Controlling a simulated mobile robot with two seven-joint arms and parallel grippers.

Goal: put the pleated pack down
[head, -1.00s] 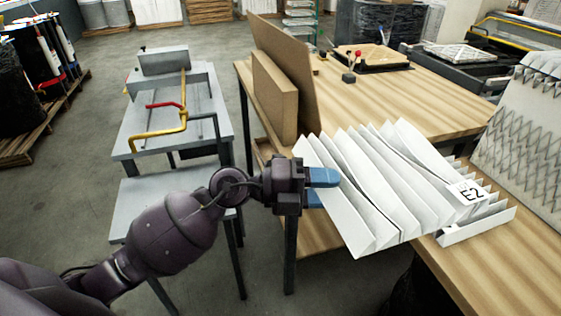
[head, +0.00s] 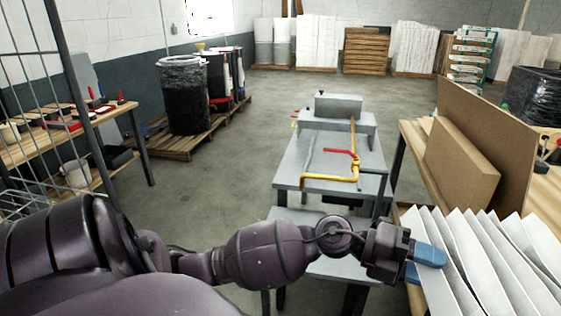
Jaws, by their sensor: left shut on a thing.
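The white pleated pack (head: 487,262) is at the lower right of the head view, its folds fanned out and its right and lower parts cut off by the frame. My left gripper (head: 428,262), with blue fingertips, is shut on the pack's left edge. The pack hides part of the wooden table's near side; I cannot tell whether it touches the table. My right gripper is not in view.
A grey metal bench (head: 330,160) with a yellow and red clamp handle stands left of the pack. Cardboard panels (head: 461,163) stand upright behind the pack. A wooden shelf (head: 70,140) is at the left.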

